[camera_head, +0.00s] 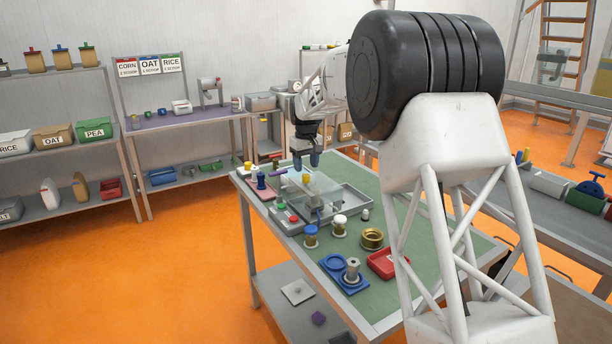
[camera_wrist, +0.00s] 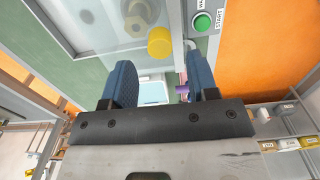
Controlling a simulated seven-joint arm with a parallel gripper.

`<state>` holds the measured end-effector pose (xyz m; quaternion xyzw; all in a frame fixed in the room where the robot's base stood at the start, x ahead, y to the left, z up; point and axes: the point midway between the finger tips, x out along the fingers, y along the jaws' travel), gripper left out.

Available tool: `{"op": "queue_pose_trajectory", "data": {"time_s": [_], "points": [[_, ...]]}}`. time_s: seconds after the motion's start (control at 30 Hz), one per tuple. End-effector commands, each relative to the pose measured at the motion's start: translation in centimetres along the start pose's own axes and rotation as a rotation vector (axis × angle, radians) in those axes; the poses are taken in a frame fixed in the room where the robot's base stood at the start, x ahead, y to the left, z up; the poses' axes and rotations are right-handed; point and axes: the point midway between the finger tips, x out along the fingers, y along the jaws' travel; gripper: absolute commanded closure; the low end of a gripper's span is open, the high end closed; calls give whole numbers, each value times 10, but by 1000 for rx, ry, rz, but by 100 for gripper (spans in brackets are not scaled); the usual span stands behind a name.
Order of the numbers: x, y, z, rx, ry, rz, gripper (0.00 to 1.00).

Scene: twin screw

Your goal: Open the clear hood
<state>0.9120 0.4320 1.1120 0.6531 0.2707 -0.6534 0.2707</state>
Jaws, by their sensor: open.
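The clear hood (camera_head: 322,187) is a see-through panel over the grey station on the green table. It fills the upper left of the wrist view (camera_wrist: 98,28), with a blurred brass hex shape showing through it. A round yellow knob (camera_wrist: 160,43) sits by the hood's edge, ahead of the gap between my fingers. My gripper (camera_head: 307,161) has blue fingers and is above the hood's far part. In the wrist view my gripper (camera_wrist: 160,78) is open, with nothing held between its fingers. I cannot tell whether a finger touches the hood.
A green START button (camera_wrist: 202,22) is on a grey panel beside the hood. A purple piece (camera_head: 278,172) is near the hood.

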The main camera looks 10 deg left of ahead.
Motion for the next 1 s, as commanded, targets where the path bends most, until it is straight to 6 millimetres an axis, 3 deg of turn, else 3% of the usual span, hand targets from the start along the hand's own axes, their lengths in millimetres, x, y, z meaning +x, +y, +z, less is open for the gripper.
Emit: {"op": "queue_pose_trajectory", "data": {"time_s": [0.3,0.77,1.0], "points": [[34,0,0,0,0,0,46],[42,0,0,0,1,0,46],[42,0,0,0,1,0,83]]}}
